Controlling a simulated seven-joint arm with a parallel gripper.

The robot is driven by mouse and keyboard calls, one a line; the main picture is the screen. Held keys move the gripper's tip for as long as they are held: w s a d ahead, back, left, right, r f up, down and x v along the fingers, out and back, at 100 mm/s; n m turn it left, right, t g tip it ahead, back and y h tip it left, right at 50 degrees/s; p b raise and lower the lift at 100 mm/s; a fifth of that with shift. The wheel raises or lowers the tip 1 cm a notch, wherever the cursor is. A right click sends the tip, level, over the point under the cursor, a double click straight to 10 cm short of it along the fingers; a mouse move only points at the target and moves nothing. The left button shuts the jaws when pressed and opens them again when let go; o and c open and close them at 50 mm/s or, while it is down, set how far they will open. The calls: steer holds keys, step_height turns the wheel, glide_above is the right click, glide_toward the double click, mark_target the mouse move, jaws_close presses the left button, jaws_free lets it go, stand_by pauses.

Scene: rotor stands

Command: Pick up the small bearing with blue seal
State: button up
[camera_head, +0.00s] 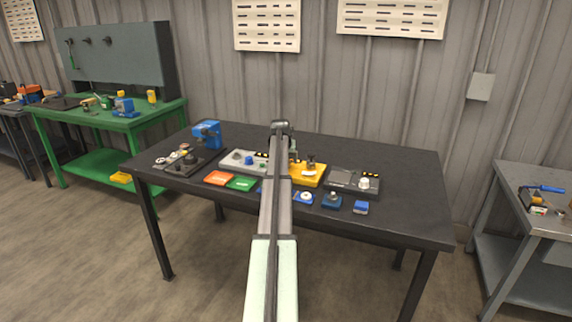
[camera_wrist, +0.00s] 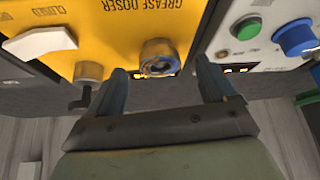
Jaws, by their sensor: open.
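In the wrist view, a small metal ring with blue in its middle (camera_wrist: 158,60) sits at the front edge of the yellow grease doser (camera_wrist: 120,25). It looks like the bearing with blue seal, but I cannot be sure. My gripper (camera_wrist: 164,82) is open, with one finger on each side of the ring and apparent gaps between. I cannot tell the height of the fingers against it. In the head view, the yellow doser (camera_head: 308,176) stands mid-table, partly behind my arm; my gripper's fingers are hidden there.
A grey panel with green and blue buttons (camera_wrist: 265,30) adjoins the doser. On the dark table (camera_head: 400,170) are a parts tray (camera_head: 185,170), an orange tray (camera_head: 219,178), a green tray (camera_head: 241,184), several blue pieces along the front and a grey unit (camera_head: 340,180). The table's right end is clear.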

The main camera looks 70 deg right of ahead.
steer(key=shift+w+d+f, duration=0.1)
steer(key=shift+d+f, duration=0.3)
steer(key=shift+f, duration=0.2)
steer(key=c, duration=1.3)
step_height(320, 180, up, 13)
stand_by(0.4)
